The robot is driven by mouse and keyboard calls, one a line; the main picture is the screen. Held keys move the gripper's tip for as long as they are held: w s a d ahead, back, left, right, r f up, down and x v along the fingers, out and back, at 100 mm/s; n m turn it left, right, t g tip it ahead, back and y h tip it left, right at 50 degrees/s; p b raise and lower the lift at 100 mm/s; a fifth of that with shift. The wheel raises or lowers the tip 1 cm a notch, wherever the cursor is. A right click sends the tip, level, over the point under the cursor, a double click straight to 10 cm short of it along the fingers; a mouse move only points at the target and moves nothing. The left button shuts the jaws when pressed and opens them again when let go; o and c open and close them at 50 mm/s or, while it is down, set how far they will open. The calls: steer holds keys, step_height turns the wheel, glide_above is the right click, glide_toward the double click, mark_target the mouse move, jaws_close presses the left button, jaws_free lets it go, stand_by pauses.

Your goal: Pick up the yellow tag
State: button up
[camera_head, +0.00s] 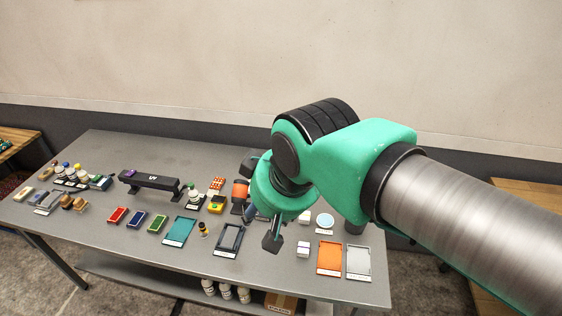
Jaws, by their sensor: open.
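No flat yellow tag can be made out for certain at this size. A small yellow piece with a dark greenish round mark (216,205) lies on the grey table (185,262), left of my gripper. My gripper (271,238) is over the right half of the table. Its dark finger parts show below and left of the green wrist, and they are open. No held thing shows. The wrist and arm hide part of the table behind them.
An orange cylinder (240,192) stands close left of the wrist. A black-framed tray (229,239), a teal tray (179,231), an orange tray (329,258) and a grey tray (358,262) lie near the front. A black UV lamp (150,181) stands further left.

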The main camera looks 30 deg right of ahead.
steer(key=w+d+r+n, duration=0.1)
steer(key=w+r, duration=0.2)
steer(key=w, duration=0.2)
steer(key=w+d+r, duration=0.2)
steer(key=w+r, duration=0.1)
steer(key=w, duration=0.3)
steer(key=w+d+f+n+g+p, duration=0.1)
steer(key=w+d, duration=0.4)
steer(key=w, duration=0.5)
steer(key=w+d+n+g, duration=0.1)
steer(key=w+d, duration=0.4)
steer(key=w, duration=0.5)
steer(key=w+d+f+n+g+p, duration=0.1)
steer(key=w+d, duration=0.3)
steer(key=w, duration=0.6)
steer(key=w+d+f+n+g, duration=0.1)
steer(key=w+d+f, duration=0.8)
steer(key=d+f, duration=0.15)
steer(key=w+d+f+n+g, duration=0.1)
steer(key=w+d+f+n, duration=0.1)
steer(key=w+d+f, duration=0.75)
steer(key=d+f, duration=0.4)
steer(key=f, duration=0.3)
steer(key=d+f+n, duration=0.1)
steer(key=d+f, duration=0.3)
steer(key=f, duration=0.4)
steer(key=shift+w+d+p, duration=0.15)
steer(key=shift+w+p, duration=0.05)
steer(key=shift+p, duration=0.25)
steer(key=shift+f, duration=0.1)
